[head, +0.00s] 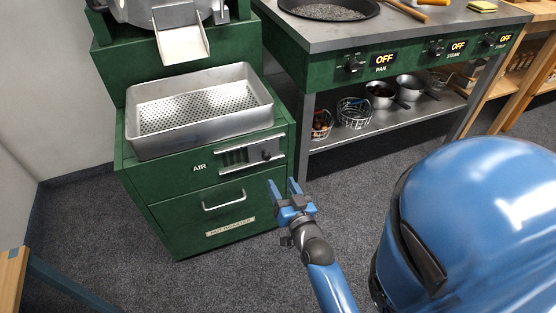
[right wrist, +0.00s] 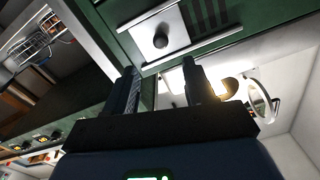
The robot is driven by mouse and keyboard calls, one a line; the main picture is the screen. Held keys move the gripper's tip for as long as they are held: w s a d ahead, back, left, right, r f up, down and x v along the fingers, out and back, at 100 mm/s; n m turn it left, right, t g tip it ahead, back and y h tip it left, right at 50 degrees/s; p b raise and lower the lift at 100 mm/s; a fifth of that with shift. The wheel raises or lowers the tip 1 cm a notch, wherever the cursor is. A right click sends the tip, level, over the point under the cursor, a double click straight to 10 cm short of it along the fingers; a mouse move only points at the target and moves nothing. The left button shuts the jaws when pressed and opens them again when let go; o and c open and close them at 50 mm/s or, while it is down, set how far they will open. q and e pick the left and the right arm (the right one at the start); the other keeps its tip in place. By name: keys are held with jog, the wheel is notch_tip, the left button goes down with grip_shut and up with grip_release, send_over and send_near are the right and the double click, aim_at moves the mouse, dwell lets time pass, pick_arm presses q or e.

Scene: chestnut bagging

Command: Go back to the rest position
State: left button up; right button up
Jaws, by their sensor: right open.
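My right gripper (head: 286,190) is blue and open, with nothing between its fingers. In the head view it is in front of the right edge of the green nut roaster cabinet (head: 180,220), near the panel marked AIR (head: 236,156). In the right wrist view the two dark fingers (right wrist: 162,88) stand apart, with the panel's round knob (right wrist: 160,40) beyond them. Whether the fingers touch the cabinet cannot be told. My left gripper is not in view.
A perforated metal tray (head: 262,92) sits on the cabinet under a chute (head: 182,46). At right, a counter (head: 300,38) carries a pan (head: 328,9) and OFF displays; its lower shelf (head: 350,137) holds baskets and pots. A wooden edge (head: 12,275) is lower left. Carpet between is clear.

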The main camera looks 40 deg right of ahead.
jog(key=s+a+n+y, duration=0.25)
jog(key=s+a, duration=0.25)
jog(key=s, duration=0.4)
jog(key=s+a+n+y, duration=0.2)
jog(key=s+a+n, duration=0.25)
jog(key=s, duration=0.35)
notch_tip(320, 180, up, 33)
jog(key=m+p, duration=0.1)
jog(key=p, duration=3.2)
jog(key=shift+a, duration=0.15)
